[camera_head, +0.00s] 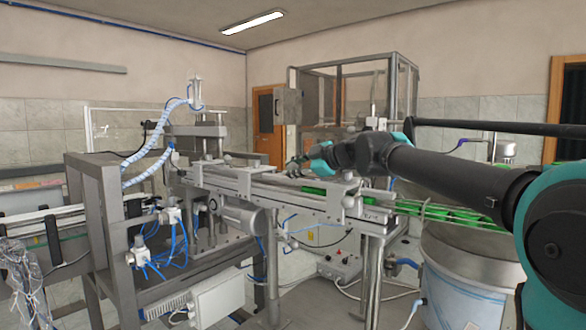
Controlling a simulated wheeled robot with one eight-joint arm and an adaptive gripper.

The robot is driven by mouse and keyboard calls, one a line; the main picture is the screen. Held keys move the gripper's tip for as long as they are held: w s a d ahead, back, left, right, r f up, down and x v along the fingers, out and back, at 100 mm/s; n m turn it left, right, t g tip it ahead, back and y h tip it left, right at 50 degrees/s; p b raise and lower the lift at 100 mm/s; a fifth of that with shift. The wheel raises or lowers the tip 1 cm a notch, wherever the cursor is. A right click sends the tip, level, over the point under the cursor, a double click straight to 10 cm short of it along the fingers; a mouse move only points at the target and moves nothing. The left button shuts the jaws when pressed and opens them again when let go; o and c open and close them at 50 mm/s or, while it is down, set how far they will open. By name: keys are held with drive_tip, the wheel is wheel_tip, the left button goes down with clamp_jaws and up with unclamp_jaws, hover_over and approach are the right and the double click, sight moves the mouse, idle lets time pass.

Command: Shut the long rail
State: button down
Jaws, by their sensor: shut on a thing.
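The conveyor (310,200) runs from the middle left to the right, with green caps (320,189) in its channel. The long rail (262,177) is the slim grey bar along the top of the conveyor. My gripper (293,169) comes in from the right and is shut on the rail, near the middle of the picture. The fingers are small and dark here, so the exact grip point is hard to see. My arm hides part of the conveyor's far side on the right.
A steel frame with blue hoses (125,215) stands at the left. A round metal feeder bowl (465,275) stands at the lower right, under my arm. A glazed cabinet (345,100) stands behind the conveyor. Cables and a grey box (340,265) lie below it.

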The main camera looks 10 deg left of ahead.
drive_tip(key=shift+f, duration=0.1)
drive_tip(key=c, duration=1.2)
unclamp_jaws()
drive_tip(key=v, duration=1.2)
